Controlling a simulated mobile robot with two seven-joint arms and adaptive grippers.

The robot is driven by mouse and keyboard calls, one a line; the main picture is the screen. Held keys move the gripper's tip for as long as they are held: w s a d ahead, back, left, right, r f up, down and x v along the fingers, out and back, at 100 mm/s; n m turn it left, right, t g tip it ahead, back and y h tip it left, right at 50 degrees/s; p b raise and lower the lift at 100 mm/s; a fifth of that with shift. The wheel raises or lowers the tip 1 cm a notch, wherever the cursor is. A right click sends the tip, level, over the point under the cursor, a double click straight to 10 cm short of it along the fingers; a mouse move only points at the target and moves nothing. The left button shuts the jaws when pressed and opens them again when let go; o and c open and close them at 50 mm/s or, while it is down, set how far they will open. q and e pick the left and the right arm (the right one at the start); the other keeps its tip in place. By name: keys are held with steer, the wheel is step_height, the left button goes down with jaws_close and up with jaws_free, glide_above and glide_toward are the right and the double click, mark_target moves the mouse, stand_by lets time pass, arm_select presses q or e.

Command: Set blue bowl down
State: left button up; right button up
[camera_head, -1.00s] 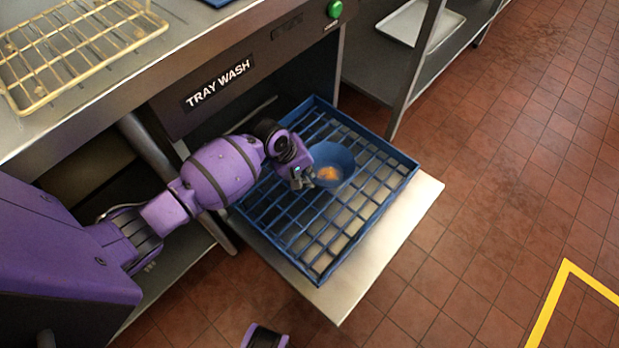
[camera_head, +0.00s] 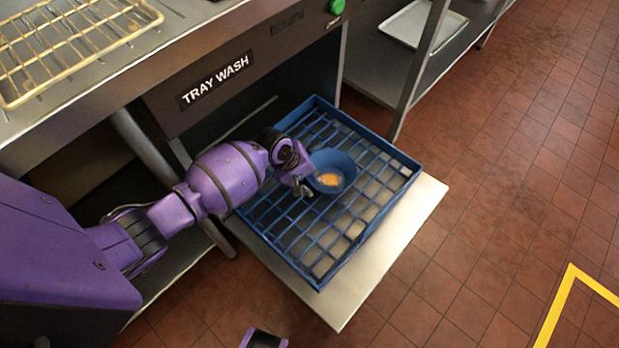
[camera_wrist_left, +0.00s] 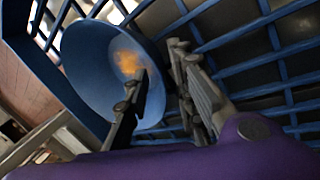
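The blue bowl (camera_head: 343,164) has an orange patch inside and is at the blue slatted rack (camera_head: 290,262), over its bars. I cannot tell whether its base touches the bars. My left gripper (camera_head: 305,184) is at the bowl's left side. In the left wrist view the bowl (camera_wrist_left: 88,62) tilts its mouth toward the camera. The left gripper (camera_wrist_left: 160,68) has one finger over the bowl's inside and the other outside its rim, with a gap between the tips, so it looks open.
The rack lies on a pale metal shelf (camera_head: 405,262) under the tray wash counter. A wire rack (camera_head: 70,45) stands on the counter. A metal post (camera_head: 418,75) rises behind the rack. The tiled floor (camera_head: 510,180) to the right is clear.

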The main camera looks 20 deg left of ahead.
arm_select(q)
steer(key=p+v, duration=0.3)
steer(key=v, duration=0.4)
steer(key=shift+r, duration=0.4)
steer(key=shift+s, duration=0.1)
stand_by(0.5)
